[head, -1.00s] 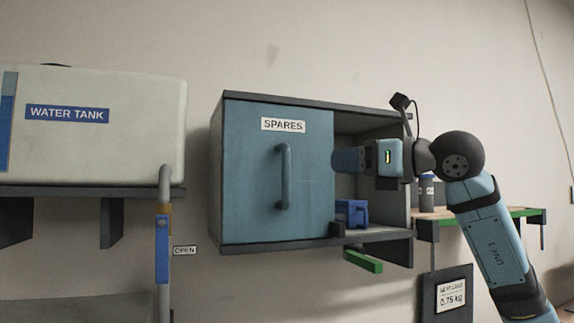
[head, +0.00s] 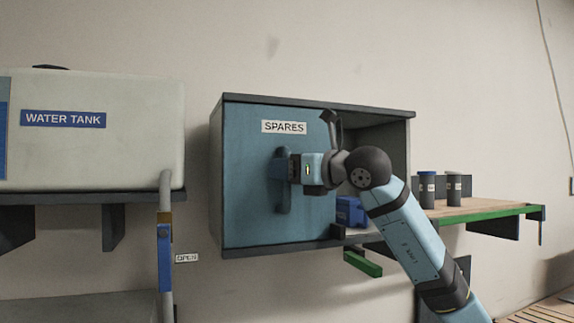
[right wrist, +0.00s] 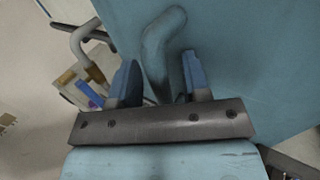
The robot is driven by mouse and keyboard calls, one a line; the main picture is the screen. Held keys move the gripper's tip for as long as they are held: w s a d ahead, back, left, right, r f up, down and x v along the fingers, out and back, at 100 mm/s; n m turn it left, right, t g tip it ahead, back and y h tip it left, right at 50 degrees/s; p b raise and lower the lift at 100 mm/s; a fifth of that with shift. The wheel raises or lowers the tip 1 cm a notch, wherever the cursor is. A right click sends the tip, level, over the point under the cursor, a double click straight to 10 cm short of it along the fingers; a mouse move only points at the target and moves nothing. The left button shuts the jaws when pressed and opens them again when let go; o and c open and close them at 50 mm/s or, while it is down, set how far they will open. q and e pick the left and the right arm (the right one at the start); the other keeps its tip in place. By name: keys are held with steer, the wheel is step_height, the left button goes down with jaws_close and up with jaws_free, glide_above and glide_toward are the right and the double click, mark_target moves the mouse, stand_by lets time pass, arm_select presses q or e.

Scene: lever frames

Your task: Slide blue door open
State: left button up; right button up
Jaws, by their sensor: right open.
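The blue door (head: 250,205), with a SPARES label, covers the left part of a grey cabinet (head: 370,105); the right part stands open. Its upright bar handle (head: 283,205) is partly hidden by my right gripper (head: 280,167) in the head view. In the right wrist view the gripper (right wrist: 157,85) is open, with a blue finger on each side of the handle (right wrist: 158,55). Whether the fingers touch the handle I cannot tell. My left gripper is not in view.
A blue box (head: 349,211) sits in the cabinet's open part. A water tank (head: 95,140) on a shelf and a pipe with a blue lever (head: 164,258) are at left. Two dark canisters (head: 454,190) stand on a green-edged shelf (head: 490,213) at right.

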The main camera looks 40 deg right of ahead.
jaws_close()
steer(key=shift+d, duration=0.1)
steer(key=shift+d+f+b, duration=0.1)
steer(key=shift+d+b, duration=0.2)
steer(key=s+d+b, duration=0.2)
steer(key=d, duration=0.9)
steer(key=s+d+b, duration=0.3)
steer(key=d, duration=0.8)
steer(key=shift+s+b, duration=0.25)
steer(key=shift+b, duration=0.05)
